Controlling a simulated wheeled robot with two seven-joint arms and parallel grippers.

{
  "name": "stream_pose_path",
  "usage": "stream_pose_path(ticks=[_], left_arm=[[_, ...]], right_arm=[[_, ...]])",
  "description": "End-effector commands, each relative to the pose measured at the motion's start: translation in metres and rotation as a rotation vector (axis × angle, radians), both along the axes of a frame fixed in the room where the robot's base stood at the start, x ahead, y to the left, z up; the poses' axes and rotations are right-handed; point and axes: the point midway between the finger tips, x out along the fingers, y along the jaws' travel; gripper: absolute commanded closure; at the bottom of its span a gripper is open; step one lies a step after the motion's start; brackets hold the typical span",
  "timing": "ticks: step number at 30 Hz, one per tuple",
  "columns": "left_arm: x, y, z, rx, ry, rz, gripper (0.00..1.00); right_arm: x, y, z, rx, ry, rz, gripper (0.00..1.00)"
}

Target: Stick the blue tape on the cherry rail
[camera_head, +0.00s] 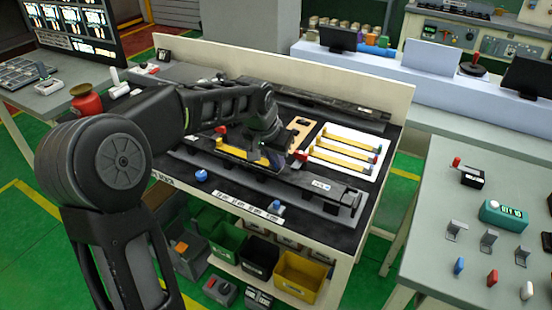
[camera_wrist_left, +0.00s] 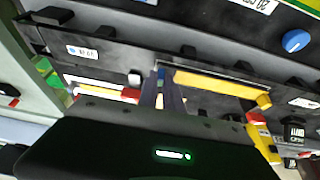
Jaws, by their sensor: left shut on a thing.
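My left gripper (camera_head: 268,158) reaches down over the middle of the black workbench. In the left wrist view its two dark fingers (camera_wrist_left: 161,88) are shut, with a bit of blue between the tips that looks like the blue tape (camera_wrist_left: 161,73), mostly hidden. A yellow bar (camera_wrist_left: 215,84) lies right beside the fingers; it also shows in the head view (camera_head: 240,154). A long dark rail (camera_head: 320,184) with a white label runs along the front of the bench. I cannot tell which rail is the cherry one. My right gripper is not in view.
A white board (camera_head: 345,150) with several yellow bars lies right of my gripper. Blue knobs (camera_head: 201,175) stand at the bench front. Bins, including a yellow one (camera_head: 299,275), sit below. A low cream wall (camera_head: 300,74) closes the back.

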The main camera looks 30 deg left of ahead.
Motion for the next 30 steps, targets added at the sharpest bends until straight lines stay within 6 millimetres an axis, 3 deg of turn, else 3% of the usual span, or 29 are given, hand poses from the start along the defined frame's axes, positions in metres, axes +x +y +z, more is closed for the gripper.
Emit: stream_pose_path(ticks=[4,5,14,23,30], left_arm=[[0.000,0.000,0.000,0.000,0.000,0.000,1.00],[0.000,0.000,0.000,0.000,0.000,0.000,0.89],[0.000,0.000,0.000,0.000,0.000,0.000,0.65],[0.000,0.000,0.002,0.000,-0.001,0.000,0.65],[-0.010,0.000,0.025,0.000,-0.004,0.000,0.65]], right_arm=[[0.000,0.000,0.000,0.000,0.000,0.000,0.64],[0.000,0.000,0.000,0.000,0.000,0.000,0.64],[0.000,0.000,0.000,0.000,0.000,0.000,0.64],[0.000,0.000,0.000,0.000,0.000,0.000,0.64],[0.000,0.000,-0.003,0.000,0.000,0.000,0.64]])
